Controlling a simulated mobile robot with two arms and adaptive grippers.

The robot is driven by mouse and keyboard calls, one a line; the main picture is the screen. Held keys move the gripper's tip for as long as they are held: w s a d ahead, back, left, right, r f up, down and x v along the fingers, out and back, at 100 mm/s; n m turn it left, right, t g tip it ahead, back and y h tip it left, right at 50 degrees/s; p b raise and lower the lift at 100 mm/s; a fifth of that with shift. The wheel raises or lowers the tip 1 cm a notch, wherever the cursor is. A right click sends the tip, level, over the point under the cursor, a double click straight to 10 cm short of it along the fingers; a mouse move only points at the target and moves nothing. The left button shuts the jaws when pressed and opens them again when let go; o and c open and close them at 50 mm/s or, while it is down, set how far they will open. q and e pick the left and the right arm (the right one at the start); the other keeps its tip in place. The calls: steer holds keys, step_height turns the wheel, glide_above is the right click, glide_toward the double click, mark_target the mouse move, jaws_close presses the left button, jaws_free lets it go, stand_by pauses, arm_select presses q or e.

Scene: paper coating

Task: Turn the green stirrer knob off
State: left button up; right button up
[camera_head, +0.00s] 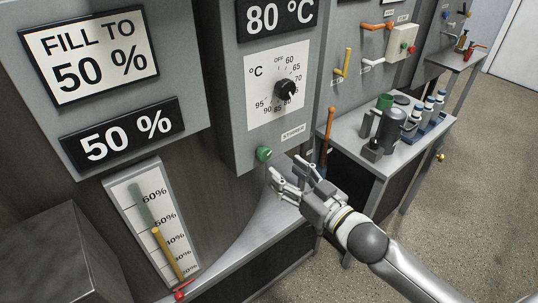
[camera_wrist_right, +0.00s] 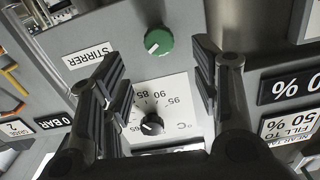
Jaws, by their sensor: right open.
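The green stirrer knob (camera_head: 264,154) is on the grey control panel, below the temperature dial (camera_head: 285,90) and beside the STIRRER label (camera_head: 293,132). My right gripper (camera_head: 287,172) is open and empty, just right of and below the knob in the head view. In the right wrist view, the green knob (camera_wrist_right: 158,42) shows beyond and between the two open fingers (camera_wrist_right: 160,75), apart from them. A light line marks the knob's face. The black temperature dial (camera_wrist_right: 152,125) lies lower between the fingers. My left gripper is not in view.
A display reading 80 °C (camera_head: 277,17) is above the dial. A level gauge (camera_head: 152,222) with a red valve (camera_head: 182,290) is at lower left. A side table (camera_head: 345,130) holds a grey device (camera_head: 390,130) and bottles. Coloured levers (camera_head: 343,63) stick out from the wall.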

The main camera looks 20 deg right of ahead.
mark_target(266, 155)
steer(key=p+x, duration=0.1)
steer(key=x, duration=0.6)
steer(key=shift+w+f, duration=0.1)
steer(key=shift+w, duration=0.2)
steer(key=c, duration=1)
steer(key=shift+p, duration=0.3)
